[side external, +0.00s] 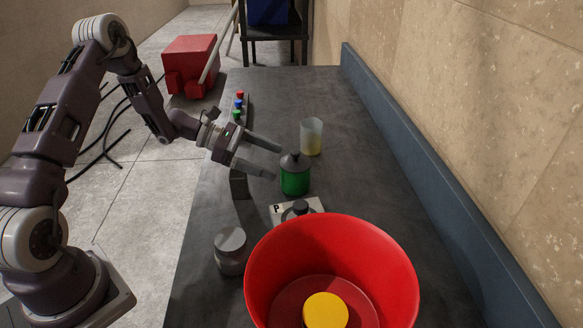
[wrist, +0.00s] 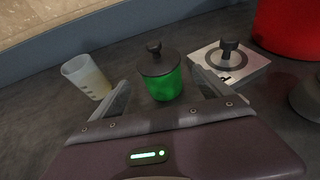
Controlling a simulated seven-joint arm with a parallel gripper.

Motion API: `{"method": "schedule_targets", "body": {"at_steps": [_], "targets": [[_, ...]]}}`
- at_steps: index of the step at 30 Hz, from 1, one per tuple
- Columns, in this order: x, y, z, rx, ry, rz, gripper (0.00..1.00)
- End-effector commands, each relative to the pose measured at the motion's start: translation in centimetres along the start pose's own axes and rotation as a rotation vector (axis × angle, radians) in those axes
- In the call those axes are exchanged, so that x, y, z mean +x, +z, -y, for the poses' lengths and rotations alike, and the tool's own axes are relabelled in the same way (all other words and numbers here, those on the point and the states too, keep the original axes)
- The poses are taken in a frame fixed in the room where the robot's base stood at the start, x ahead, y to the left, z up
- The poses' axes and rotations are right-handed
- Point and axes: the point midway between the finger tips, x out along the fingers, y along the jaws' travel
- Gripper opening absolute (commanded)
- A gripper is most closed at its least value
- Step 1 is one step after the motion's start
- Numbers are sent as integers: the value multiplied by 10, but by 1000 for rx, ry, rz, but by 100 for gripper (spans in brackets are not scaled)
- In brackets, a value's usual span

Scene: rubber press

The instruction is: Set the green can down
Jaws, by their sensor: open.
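The green can (side external: 295,181), with a dark grey knobbed lid, stands upright on the dark grey table (side external: 300,90). My gripper (side external: 277,162) is open, with its fingers pointing towards the can from the left in the side view. In the wrist view the can (wrist: 163,82) stands just beyond and between the two fingertips (wrist: 166,90). No finger visibly touches it.
A translucent cup (side external: 312,137) with yellowish contents stands behind the can. A white plate marked P with a black knob (side external: 298,210), a grey container (side external: 230,251) and a big red bucket (side external: 330,250) with a yellow object (side external: 325,311) are nearer the side camera. Coloured buttons (side external: 238,105) line the left edge.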

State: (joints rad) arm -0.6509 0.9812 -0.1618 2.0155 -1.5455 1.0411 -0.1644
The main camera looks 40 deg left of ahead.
Motion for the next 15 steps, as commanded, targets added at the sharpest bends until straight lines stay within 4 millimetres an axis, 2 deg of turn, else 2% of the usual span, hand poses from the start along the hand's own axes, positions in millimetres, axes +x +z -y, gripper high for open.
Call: {"method": "schedule_targets", "body": {"at_steps": [3,10,11,13,14,15], "targets": [[-14,0,0,-1,1,0,89],[-17,5,4,20,-13,-5,89],[-16,12,8,47,-28,-12,89],[-16,42,29,174,-99,-46,89],[-16,58,44,254,-145,-69,89],[-18,81,68,382,-214,-107,89]]}}
